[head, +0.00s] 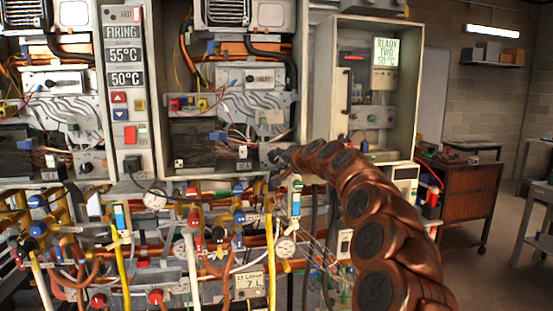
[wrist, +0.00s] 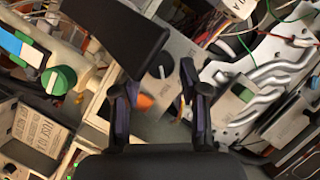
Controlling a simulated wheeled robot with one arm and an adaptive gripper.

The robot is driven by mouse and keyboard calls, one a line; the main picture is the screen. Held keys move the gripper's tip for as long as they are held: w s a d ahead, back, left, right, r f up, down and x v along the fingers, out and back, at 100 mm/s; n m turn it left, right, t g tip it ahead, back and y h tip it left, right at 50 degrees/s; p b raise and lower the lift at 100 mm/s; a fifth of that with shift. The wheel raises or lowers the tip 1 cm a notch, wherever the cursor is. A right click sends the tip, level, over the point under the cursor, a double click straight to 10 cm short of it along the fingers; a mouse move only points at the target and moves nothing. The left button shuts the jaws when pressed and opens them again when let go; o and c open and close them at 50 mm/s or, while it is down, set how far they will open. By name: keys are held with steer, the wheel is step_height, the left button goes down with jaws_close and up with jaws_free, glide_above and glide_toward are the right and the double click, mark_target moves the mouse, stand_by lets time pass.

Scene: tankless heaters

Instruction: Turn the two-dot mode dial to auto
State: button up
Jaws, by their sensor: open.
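A dark round dial (wrist: 160,72) with a pale pointer line sits on a grey plate, between and just beyond my fingertips in the wrist view. My gripper (wrist: 157,82) is open, with one finger on each side of this dial; I cannot tell whether they touch it. In the head view my gripper (head: 281,157) is small and dark at the lower right corner of the middle heater, and it largely hides the dial there. A similar dial (head: 85,167) shows on the left heater. The dot marks and the auto position are too small to read.
An orange piece (wrist: 145,101) lies between the fingers, with a dark panel (wrist: 115,35) close beside them. A green knob (wrist: 58,80) is at left. Pipes and valves (head: 190,235) crowd below the heaters. The right heater's open door (head: 336,90) stands near my arm.

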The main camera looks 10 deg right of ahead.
steer(key=shift+x, duration=1)
steer(key=shift+c, duration=0.4)
jaws_close()
steer(key=shift+d, duration=0.1)
steer(key=n+h+b, duration=0.1)
steer(key=n+h, duration=0.1)
steer(key=n, duration=0.1)
steer(key=shift+n+g, duration=0.4)
steer(key=shift+n+h+b, duration=0.5)
steer(key=shift+n+h, duration=0.2)
steer(key=shift+r+n+h, duration=0.15)
steer(key=shift+n+h, duration=0.15)
steer(key=shift+n, duration=0.2)
steer(key=shift+a, duration=0.25)
